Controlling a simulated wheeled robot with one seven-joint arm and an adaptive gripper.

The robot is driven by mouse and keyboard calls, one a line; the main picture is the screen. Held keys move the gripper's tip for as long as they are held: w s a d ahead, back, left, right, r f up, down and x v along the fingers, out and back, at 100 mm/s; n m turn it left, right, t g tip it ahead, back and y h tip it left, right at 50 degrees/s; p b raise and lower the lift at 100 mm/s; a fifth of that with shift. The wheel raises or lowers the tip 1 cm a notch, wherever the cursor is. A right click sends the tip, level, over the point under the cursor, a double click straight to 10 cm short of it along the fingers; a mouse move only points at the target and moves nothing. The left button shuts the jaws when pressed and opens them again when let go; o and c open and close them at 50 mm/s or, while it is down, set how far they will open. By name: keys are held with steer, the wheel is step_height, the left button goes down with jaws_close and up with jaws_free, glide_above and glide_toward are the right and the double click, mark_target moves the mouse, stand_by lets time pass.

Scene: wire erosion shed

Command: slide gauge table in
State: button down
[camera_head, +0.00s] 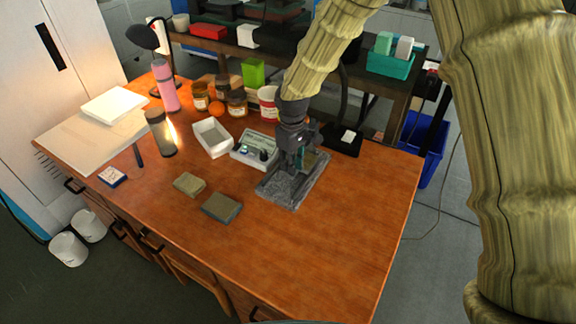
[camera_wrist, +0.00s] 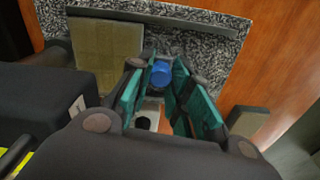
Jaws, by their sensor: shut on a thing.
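A grey speckled stand (camera_head: 287,190) rests on the wooden desk, and my gripper (camera_head: 297,158) is directly over it. In the wrist view the speckled base (camera_wrist: 205,48) fills the top. A flat yellowish plate (camera_wrist: 105,50), which looks like the gauge table, lies on it to the left of my fingers. My gripper (camera_wrist: 160,85) is shut on a small blue knob (camera_wrist: 161,72) between its teal finger pads. How the knob joins the table is hidden by my fingers.
A grey box with knobs (camera_head: 255,150) and a white tray (camera_head: 213,138) stand left of the stand. Two flat blocks, one tan (camera_head: 189,184) and one grey-topped (camera_head: 222,207), lie in front. Jars, a pink bottle (camera_head: 166,88) and a lamp stand behind. The desk's right front is clear.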

steer(key=shift+w+d, duration=0.1)
steer(key=shift+d, duration=0.05)
steer(key=c, duration=1.3)
jaws_free()
steer(key=shift+w+d+f, duration=0.1)
step_height(320, 180, up, 12)
steer(key=shift+r, duration=0.1)
